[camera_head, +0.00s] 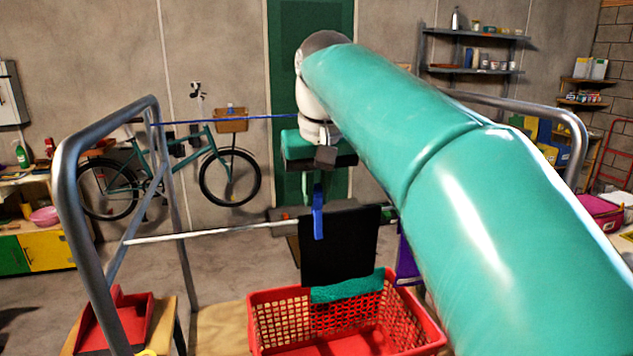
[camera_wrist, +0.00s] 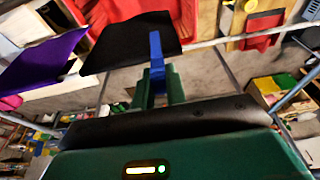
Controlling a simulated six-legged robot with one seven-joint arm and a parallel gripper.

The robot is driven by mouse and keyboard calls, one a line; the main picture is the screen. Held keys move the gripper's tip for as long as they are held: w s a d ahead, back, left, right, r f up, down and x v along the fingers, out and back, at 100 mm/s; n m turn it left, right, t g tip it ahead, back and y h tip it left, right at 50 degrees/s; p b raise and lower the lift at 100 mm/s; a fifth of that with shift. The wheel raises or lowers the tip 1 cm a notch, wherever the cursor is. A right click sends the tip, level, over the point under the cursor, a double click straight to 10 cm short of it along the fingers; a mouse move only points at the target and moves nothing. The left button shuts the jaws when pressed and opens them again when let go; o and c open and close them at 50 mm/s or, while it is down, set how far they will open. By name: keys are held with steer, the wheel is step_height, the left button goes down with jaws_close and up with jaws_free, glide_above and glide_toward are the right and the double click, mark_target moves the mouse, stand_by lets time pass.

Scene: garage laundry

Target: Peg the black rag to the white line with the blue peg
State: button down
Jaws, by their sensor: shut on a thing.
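The black rag (camera_head: 345,250) hangs flat at the white line (camera_head: 215,230), its top edge covering a stretch of the line. The blue peg (camera_head: 318,222) stands upright at the rag's top edge, left of its middle. My gripper (camera_head: 318,190) is shut on the peg from above. In the wrist view, the peg (camera_wrist: 156,48) sits between my green fingertips (camera_wrist: 157,75), near one side edge of the rag (camera_wrist: 120,45), where the white line (camera_wrist: 230,39) meets it. I cannot tell whether the peg's jaws clasp both rag and line.
A purple rag (camera_wrist: 42,62) hangs beside the black one. A red basket (camera_head: 270,315) stands below, with a teal cloth (camera_head: 347,287) at its rim. Metal frames (camera_head: 68,190) hold the line, and a blue line (camera_head: 245,118) runs behind. A red tray (camera_head: 130,318) stands at lower left.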

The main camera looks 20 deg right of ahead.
steer(key=c, duration=1.3)
jaws_free()
steer(key=shift+c, duration=0.2)
steer(key=v, duration=1.4)
steer(key=s+f+t, duration=0.1)
steer(key=s+f, duration=0.4)
steer(key=f, duration=0.7)
steer(key=s+f+t, duration=0.1)
steer(key=s+f, duration=0.4)
steer(key=f, duration=0.7)
steer(key=s+f, duration=0.5)
steer(key=f, duration=0.7)
steer(key=shift+s+d+t, duration=0.15)
steer(key=shift+s+t, duration=0.2)
steer(key=shift+t, duration=0.05)
